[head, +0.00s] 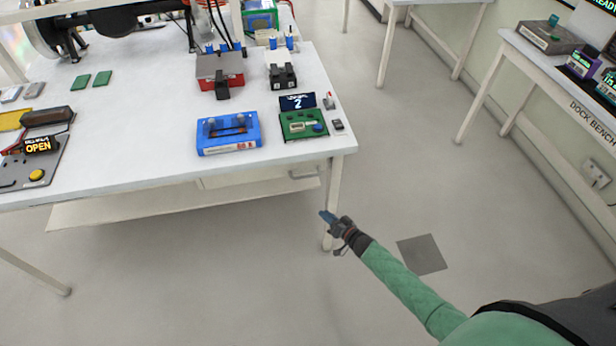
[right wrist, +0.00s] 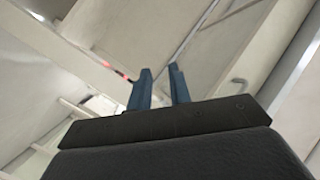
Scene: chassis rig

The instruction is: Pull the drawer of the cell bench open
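The cell bench (head: 120,165) is a white table at the left of the head view. Its pale drawer (head: 245,180) sits under the front edge of the top, near the right leg, and looks shut. A small handle (head: 303,175) shows at its right part. My right gripper (head: 328,216) is below and a little right of the handle, in front of the bench leg, apart from the handle. In the right wrist view its two blue fingers (right wrist: 161,72) are spread with nothing between them. My left gripper is out of view.
A blue box (head: 229,134) and a green board (head: 303,124) stand on the bench top above the drawer. The bench's right leg (head: 334,190) is close to my right gripper. Floor in front is clear. The dock bench (head: 545,70) is far right.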

